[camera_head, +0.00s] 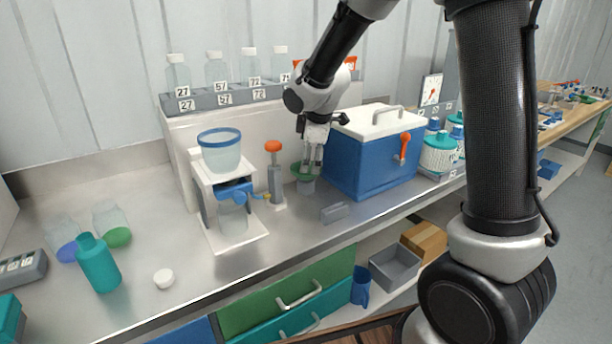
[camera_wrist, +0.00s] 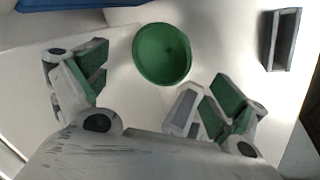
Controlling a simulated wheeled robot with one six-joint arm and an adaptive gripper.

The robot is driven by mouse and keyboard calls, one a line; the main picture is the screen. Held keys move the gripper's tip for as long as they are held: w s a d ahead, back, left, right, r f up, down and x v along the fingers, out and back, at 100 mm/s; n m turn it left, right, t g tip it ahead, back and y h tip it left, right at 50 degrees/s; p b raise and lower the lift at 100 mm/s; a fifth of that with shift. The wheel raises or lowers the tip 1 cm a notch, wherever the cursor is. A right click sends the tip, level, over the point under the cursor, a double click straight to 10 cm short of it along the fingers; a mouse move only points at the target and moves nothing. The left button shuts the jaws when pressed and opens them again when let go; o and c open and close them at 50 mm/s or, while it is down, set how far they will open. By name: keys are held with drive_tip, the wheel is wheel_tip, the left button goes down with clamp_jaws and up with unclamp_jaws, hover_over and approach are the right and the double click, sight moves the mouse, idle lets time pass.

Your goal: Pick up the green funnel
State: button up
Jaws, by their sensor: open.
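The green funnel (camera_head: 302,171) stands on the steel bench between the orange-knobbed post and the blue cooler, seated on a small grey holder (camera_head: 306,186). In the wrist view the funnel (camera_wrist: 162,54) shows as a round green bowl seen from above, a little beyond the fingertips. My gripper (camera_head: 312,165) points down over the funnel in the head view, and its fingers partly hide it. In the wrist view my gripper (camera_wrist: 155,90) is open, one finger on each side, with nothing between the pads. I cannot tell whether the fingers touch the funnel.
The blue cooler (camera_head: 368,160) with a white lid stands close to the right. The orange-knobbed post (camera_head: 275,172) and the white filter stand (camera_head: 232,190) are close to the left. A grey slotted block (camera_head: 334,212) lies in front and also shows in the wrist view (camera_wrist: 282,39).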

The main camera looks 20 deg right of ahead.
sight(306, 179)
drive_tip(key=x, duration=0.6)
drive_tip(key=shift+w+d+f, duration=0.15)
drive_tip(key=shift+w+f, duration=0.1)
drive_tip(key=shift+f, duration=0.1)
drive_tip(key=shift+c, duration=0.5)
drive_tip(key=c, duration=2)
